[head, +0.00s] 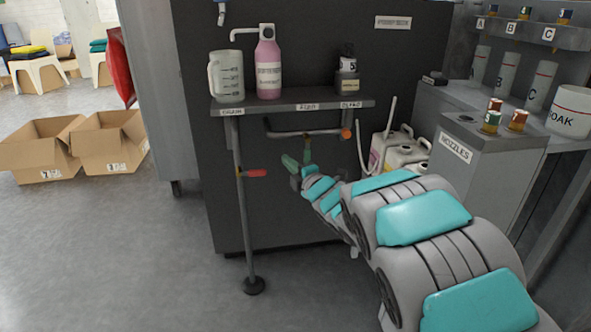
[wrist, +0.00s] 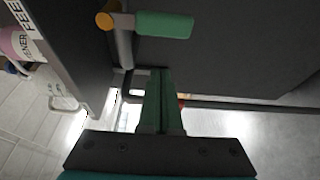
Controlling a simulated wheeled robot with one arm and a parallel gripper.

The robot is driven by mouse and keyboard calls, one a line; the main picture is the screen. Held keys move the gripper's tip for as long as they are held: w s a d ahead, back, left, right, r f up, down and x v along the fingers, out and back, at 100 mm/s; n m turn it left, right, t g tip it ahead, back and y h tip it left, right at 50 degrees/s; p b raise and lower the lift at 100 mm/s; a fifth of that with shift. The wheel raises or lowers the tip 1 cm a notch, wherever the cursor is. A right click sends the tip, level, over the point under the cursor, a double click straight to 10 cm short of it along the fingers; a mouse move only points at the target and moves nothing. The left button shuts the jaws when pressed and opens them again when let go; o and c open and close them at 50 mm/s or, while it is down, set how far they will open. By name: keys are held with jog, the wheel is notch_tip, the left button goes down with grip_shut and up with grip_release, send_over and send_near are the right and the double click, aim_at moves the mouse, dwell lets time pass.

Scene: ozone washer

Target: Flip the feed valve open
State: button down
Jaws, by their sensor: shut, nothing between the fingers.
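The feed valve's green handle (head: 307,150) hangs down from a horizontal pipe (head: 285,134) under the shelf's middle label in the head view. In the wrist view the green handle (wrist: 163,24) lies at the top, sticking out to the right of the pipe (wrist: 124,50), with a yellow-orange end cap (wrist: 104,20) near it. My gripper (head: 287,160) has its green fingers shut and empty, just left of the handle in the head view. In the wrist view my gripper (wrist: 160,72) points up toward the handle, with a visible gap between them.
A red handle (head: 253,173) sits on the upright pipe (head: 241,215) at the left. The shelf (head: 285,106) above carries a jug (head: 226,76), a pink bottle (head: 267,65) and a dark-capped bottle (head: 347,75). Canisters (head: 405,155) stand right of the valve.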

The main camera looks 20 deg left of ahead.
aim_at(306, 149)
jog(key=w+d, duration=0.2)
jog(key=d, duration=0.1)
jog(key=shift+d+r, duration=0.1)
jog(key=shift+d, duration=0.1)
